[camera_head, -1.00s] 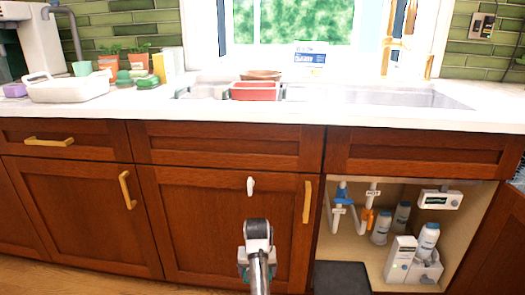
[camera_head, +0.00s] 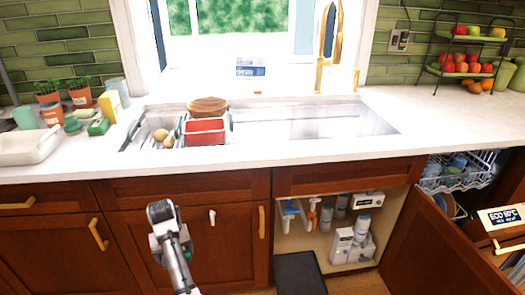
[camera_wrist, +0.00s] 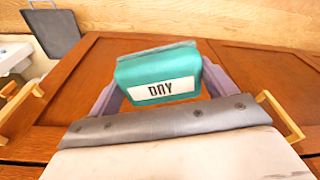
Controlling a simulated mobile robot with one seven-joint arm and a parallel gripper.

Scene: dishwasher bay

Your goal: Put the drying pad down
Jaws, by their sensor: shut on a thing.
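The drying pad is a teal block with a white label reading like "DRY" (camera_wrist: 160,72). It fills the space between the purple-grey fingers of my gripper (camera_wrist: 160,95) in the wrist view. My gripper is shut on it, with cabinet fronts behind. In the head view my gripper (camera_head: 168,240) hangs in front of the lower cabinet doors, below the counter (camera_head: 230,160). Only small teal bits of the pad show there; my wrist hides the rest.
The sink (camera_head: 330,122) holds a red tub (camera_head: 205,131). A white dish (camera_head: 28,146) stands on the counter at left. The under-sink cabinet (camera_head: 300,243) is open, with a dark mat (camera_head: 298,273) before it. An open dishwasher rack (camera_head: 458,178) is at right.

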